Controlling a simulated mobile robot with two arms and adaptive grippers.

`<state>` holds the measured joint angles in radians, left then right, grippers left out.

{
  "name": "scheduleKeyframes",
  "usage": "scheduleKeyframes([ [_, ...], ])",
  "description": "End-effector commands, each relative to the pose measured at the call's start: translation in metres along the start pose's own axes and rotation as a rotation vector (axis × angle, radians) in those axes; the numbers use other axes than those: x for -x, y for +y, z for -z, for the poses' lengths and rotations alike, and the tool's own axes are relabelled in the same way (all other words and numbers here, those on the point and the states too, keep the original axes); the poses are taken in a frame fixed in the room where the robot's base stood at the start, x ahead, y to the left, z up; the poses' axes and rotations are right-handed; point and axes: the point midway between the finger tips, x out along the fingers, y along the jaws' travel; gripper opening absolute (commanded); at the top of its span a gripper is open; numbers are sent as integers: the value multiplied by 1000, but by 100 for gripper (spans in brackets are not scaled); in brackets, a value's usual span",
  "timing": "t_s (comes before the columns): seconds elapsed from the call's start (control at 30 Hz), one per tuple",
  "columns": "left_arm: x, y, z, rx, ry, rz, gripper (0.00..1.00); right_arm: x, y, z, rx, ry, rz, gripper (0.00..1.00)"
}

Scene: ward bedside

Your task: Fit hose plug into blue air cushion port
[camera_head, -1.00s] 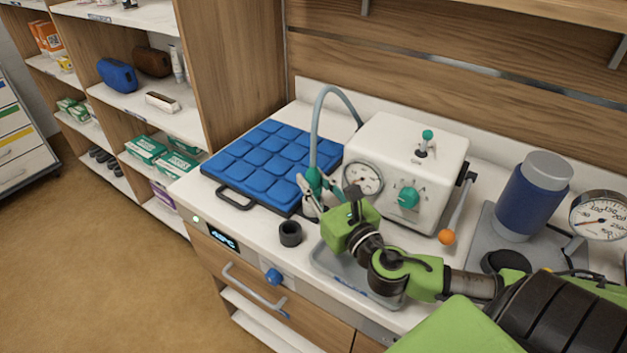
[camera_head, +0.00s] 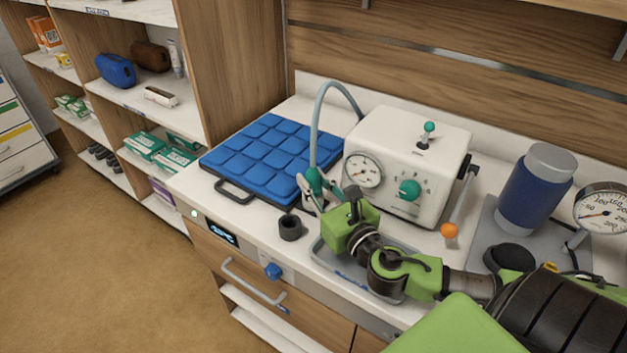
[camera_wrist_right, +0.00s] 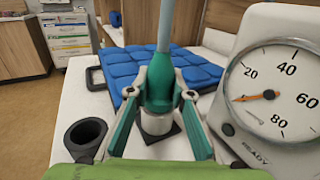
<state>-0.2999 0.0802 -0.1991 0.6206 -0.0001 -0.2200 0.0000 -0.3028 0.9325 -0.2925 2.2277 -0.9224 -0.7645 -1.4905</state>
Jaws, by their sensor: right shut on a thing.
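The blue air cushion (camera_head: 262,155) lies on the counter, with padded squares and a black handle at its front left. My right gripper (camera_head: 318,192) is shut on the green hose plug (camera_head: 314,181) at the cushion's near right corner. In the wrist view the plug (camera_wrist_right: 161,85) stands upright between the two fingers (camera_wrist_right: 158,104). A pale metal collar (camera_wrist_right: 157,122) shows under it, above a dark square base (camera_wrist_right: 164,135). I cannot tell whether the plug is inside the port or just above it. The grey hose (camera_head: 317,115) arches from the plug to behind the white pump. My left gripper is not in view.
The white pump (camera_head: 440,160) with its gauge (camera_head: 363,169) stands close right of the gripper. A black ring-shaped cup (camera_head: 290,227) stands in front. A grey tray (camera_head: 328,257) lies under my arm. A blue cylinder (camera_head: 536,190) stands farther right.

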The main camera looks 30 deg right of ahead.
Motion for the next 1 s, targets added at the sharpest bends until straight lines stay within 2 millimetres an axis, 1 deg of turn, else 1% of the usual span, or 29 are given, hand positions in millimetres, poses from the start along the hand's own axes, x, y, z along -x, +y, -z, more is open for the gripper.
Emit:
scheduleKeyframes([
  [0.2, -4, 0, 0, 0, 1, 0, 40, 0, 0, 5, 0, -1, 0, 0],
  [0.23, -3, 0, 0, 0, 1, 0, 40, 0, 0, 4, 0, -1, 0, 26],
  [0.3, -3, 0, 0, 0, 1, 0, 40, 0, 0, 4, 0, -1, 0, 40],
  [0.63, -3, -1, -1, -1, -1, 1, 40, 0, 0, 5, 0, 1, 0, 40],
  [0.73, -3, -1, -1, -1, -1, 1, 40, 4, 0, 5, 1, 2, 0, 40],
  [0.87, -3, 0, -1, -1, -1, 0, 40, 16, 0, 6, 0, 5, -2, 40],
  [1.0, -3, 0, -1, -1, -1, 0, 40, 35, 0, 6, 1, 5, -1, 40],
])
